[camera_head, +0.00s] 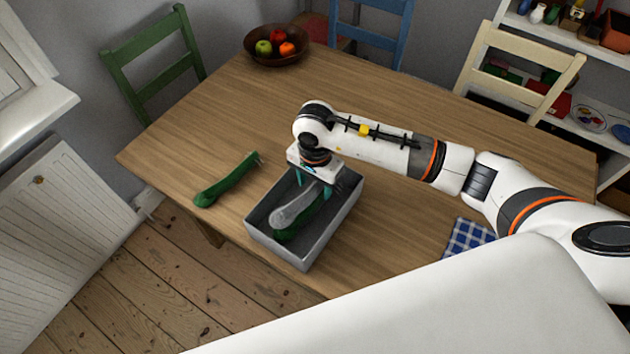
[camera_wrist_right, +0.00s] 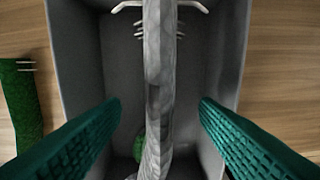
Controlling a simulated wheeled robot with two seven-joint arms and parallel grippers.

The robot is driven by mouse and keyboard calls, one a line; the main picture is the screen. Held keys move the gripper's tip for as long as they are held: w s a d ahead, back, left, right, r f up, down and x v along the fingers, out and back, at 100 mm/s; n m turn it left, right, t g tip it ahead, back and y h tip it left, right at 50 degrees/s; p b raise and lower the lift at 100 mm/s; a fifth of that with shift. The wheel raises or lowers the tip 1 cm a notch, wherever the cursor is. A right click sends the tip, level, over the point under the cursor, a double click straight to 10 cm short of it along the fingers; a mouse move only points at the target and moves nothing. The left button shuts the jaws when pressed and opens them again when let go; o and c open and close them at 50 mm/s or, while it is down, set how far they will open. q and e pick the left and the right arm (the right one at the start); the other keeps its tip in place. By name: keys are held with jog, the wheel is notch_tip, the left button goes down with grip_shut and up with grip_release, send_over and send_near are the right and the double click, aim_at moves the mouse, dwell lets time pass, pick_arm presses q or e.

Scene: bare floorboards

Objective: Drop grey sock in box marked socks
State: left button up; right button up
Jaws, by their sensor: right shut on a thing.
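The grey sock (camera_head: 296,206) hangs inside the grey open box (camera_head: 262,240) on the wooden table. It also shows in the right wrist view (camera_wrist_right: 160,75), running lengthwise between the fingers. My right gripper (camera_head: 327,188) is over the box, pointing down, with its teal fingers within the box's opening, and is shut on the grey sock. A green sock (camera_head: 287,236) lies in the box under the grey one, partly hidden. No marking on the box is legible. My left gripper is not in view.
Another green sock (camera_head: 227,180) lies on the table (camera_head: 190,135) left of the box. A fruit bowl (camera_head: 277,45) stands at the back. A blue checked cloth (camera_head: 468,236) lies to the right. Chairs surround the table.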

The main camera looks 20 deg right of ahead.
jog(key=o, duration=1)
jog(key=shift+o, duration=0.2)
notch_tip(320, 180, up, 12)
jog(key=b, duration=0.2)
jog(key=shift+f, duration=0.1)
